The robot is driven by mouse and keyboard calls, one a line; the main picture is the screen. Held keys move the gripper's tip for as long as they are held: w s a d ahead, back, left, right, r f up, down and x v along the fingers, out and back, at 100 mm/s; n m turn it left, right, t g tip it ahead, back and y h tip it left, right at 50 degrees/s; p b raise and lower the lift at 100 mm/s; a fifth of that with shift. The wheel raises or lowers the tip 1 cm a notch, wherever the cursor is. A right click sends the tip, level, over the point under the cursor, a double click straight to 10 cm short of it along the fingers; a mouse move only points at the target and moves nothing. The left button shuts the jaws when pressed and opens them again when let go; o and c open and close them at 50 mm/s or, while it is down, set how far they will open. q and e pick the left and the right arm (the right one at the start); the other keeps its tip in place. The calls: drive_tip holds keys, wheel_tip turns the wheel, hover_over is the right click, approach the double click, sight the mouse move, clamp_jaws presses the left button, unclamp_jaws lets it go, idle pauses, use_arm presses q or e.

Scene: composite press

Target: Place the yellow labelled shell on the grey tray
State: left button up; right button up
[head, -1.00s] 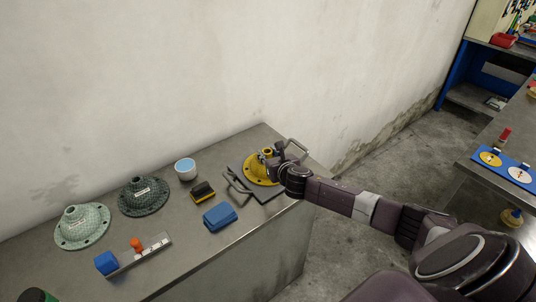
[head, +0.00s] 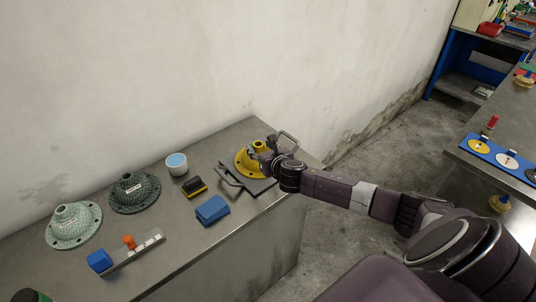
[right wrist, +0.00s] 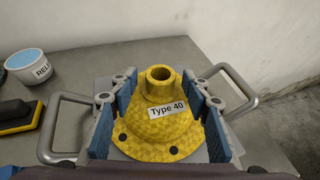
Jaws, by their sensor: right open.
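The yellow shell (head: 245,164) sits upright on the dark grey tray (head: 262,187), which has a metal handle at either end. In the right wrist view the shell (right wrist: 158,128) shows its "Type 40" label and a round open neck. My right gripper (head: 268,153) is at the shell, partly covering it in the head view. Its blue-padded fingers stand open on either side of the shell, around its neck and upper cone. Whether the pads touch the shell cannot be told. My left gripper is out of view.
Left of the tray on the bench are a black-and-yellow brush (head: 194,187), a blue block (head: 212,210), a white tub (head: 176,164), a dark green shell (head: 134,194) and a pale green shell (head: 74,226). The wall rises behind. Another bench (head: 465,165) stands at right.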

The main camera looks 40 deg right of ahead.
drive_tip(key=b+v, duration=0.1)
drive_tip(key=v, duration=0.9)
drive_tip(key=shift+s, duration=0.2)
